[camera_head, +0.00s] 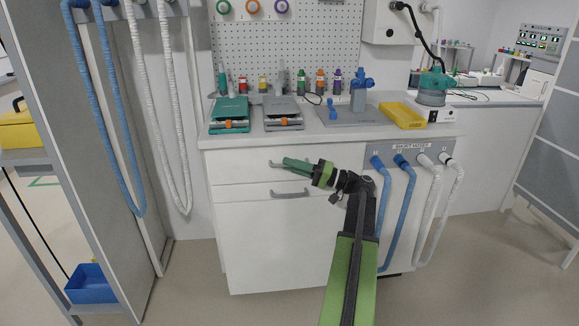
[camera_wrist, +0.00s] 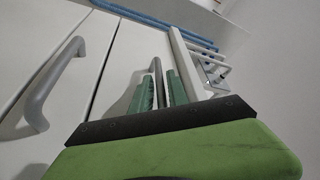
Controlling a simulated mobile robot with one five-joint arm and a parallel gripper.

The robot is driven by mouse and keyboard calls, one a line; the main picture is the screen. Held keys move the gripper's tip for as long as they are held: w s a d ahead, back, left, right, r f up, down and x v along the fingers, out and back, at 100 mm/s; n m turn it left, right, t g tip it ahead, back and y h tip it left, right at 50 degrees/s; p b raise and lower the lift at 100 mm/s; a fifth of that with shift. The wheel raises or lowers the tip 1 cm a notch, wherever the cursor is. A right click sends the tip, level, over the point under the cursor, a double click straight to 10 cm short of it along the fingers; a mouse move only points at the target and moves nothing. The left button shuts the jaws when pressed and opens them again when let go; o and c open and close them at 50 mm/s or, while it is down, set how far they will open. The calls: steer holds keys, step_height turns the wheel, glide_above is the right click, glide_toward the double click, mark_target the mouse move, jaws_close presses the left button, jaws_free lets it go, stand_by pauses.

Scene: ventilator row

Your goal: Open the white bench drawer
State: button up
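The white bench (camera_head: 275,235) has two drawer fronts in its left part, and both look flush. The upper drawer (camera_head: 237,168) has a grey handle partly hidden behind my gripper (camera_head: 288,163). The lower drawer has a grey bar handle (camera_head: 289,194), in plain view. In the wrist view my gripper (camera_wrist: 160,92) has its green fingers apart, with a grey bar (camera_wrist: 157,75), seemingly the upper handle, between them. A narrow gap seems to show beside the bar; contact is unclear. The lower handle (camera_wrist: 52,85) shows at the left.
The benchtop edge (camera_head: 300,138) overhangs just above my gripper. Blue hoses (camera_head: 407,215) and white hoses (camera_head: 436,213) hang close on the right. A grey partition (camera_head: 75,130) with hoses stands at left. The floor before the bench looks clear.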

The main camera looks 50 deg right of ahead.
jaws_close()
stand_by(1.2)
